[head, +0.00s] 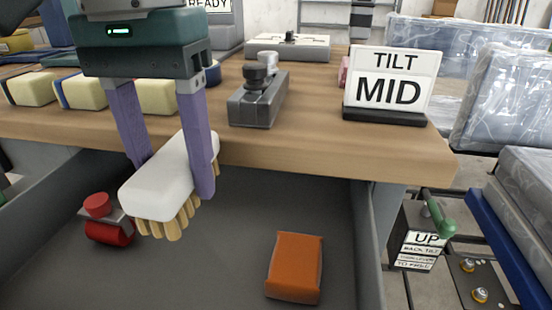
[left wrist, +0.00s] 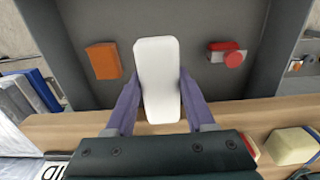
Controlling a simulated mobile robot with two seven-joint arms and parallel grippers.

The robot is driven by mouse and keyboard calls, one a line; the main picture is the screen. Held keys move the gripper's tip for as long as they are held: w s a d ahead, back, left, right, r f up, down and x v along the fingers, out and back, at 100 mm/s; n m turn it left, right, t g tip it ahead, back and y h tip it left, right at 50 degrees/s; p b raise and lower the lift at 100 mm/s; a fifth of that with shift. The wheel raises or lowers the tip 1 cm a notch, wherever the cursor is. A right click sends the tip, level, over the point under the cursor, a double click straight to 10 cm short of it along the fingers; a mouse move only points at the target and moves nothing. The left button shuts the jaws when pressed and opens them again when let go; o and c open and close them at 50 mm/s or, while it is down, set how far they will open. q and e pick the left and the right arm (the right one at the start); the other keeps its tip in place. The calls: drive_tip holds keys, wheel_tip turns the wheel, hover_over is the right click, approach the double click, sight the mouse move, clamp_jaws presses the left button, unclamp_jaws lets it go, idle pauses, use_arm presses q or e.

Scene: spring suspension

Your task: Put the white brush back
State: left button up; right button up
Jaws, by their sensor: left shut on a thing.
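The white brush (head: 160,178) has a white back and tan bristles pointing down. My left gripper (head: 172,175) is shut on it, with one purple finger on each side. The brush is held above the open grey drawer (head: 215,265), close to the table's front edge. In the left wrist view the white back of the brush (left wrist: 157,75) lies between the two fingers (left wrist: 157,100). The brush hides part of the drawer floor. My right gripper is not in view.
In the drawer lie an orange block (head: 294,267) at the right and a red object (head: 108,225) at the left. The wooden table (head: 310,145) bears a TILT MID sign (head: 390,85), a grey metal device (head: 259,98) and several cream blocks (head: 80,90). Drawer floor between orange and red is clear.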

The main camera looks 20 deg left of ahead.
use_arm(q)
wheel_tip(320, 180, down, 9)
drive_tip(key=shift+f+b, duration=0.2)
drive_tip(key=shift+b, duration=0.85)
drive_tip(key=shift+r, duration=0.1)
drive_tip(key=o, duration=1.2)
drive_tip(key=shift+r, duration=0.35)
wheel_tip(320, 180, up, 11)
drive_tip(key=p, duration=0.3)
drive_tip(key=shift+r, duration=0.2)
